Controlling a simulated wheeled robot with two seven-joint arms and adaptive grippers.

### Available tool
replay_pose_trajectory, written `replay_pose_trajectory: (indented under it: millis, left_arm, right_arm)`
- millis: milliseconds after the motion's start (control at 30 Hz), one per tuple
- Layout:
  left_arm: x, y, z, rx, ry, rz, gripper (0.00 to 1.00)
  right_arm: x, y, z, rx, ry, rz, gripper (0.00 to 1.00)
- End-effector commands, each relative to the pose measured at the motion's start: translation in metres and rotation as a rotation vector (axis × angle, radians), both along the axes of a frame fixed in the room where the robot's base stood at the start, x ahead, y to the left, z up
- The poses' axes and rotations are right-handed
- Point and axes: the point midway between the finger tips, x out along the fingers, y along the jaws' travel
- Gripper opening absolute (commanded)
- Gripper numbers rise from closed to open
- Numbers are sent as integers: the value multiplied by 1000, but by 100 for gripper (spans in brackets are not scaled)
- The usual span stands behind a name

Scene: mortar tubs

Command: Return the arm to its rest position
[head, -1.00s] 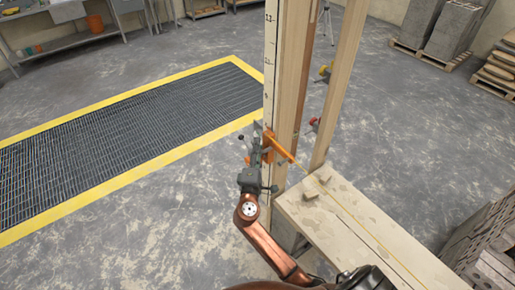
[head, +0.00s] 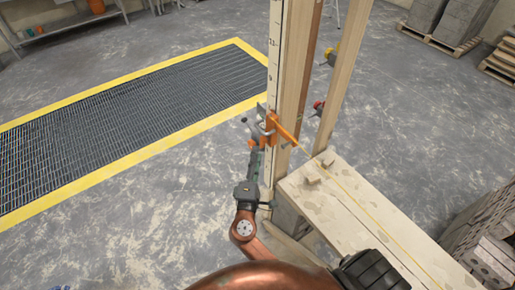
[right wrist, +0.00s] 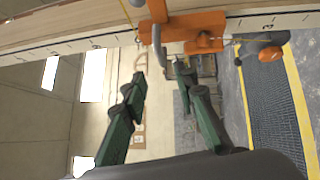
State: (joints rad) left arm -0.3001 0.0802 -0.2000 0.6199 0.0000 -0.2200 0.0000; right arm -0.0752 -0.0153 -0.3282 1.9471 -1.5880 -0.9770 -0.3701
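My right gripper (head: 255,147) is just below an orange clamp (head: 284,130) on the ruled wooden post, in the head view. In the right wrist view its two green fingers (right wrist: 161,78) are spread apart and hold nothing. There the orange clamp (right wrist: 190,27) lies just beyond the fingertips, with a grey rod hanging towards the gap between them. Whether a fingertip touches the clamp cannot be told. My right arm comes up from the bottom of the head view. My left gripper is in neither view.
The upright post (head: 274,60) and a second timber (head: 341,75) stand beside a plank bench (head: 350,205) to the right. A yellow line runs from the clamp along the bench. Grey blocks (head: 485,240) stand at right. Open floor lies left, with a yellow-edged grating (head: 130,125).

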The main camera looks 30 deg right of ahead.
Motion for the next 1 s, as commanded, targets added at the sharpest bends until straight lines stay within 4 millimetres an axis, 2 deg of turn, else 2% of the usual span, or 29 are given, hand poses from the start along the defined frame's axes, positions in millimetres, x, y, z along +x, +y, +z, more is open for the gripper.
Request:
replay_pose_trajectory:
  millis: [567,667,767,867,1000]
  left_arm:
    - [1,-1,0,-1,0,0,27]
    - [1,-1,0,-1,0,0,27]
    - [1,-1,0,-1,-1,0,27]
    - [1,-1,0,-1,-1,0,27]
    - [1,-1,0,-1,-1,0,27]
  right_arm:
    - [-2,2,0,-1,-1,1,27]
    - [1,3,-11,9,18,11,27]
    - [12,5,-46,44,73,44,27]
    - [24,7,-108,113,166,93,27]
    - [28,10,-211,249,311,155,27]
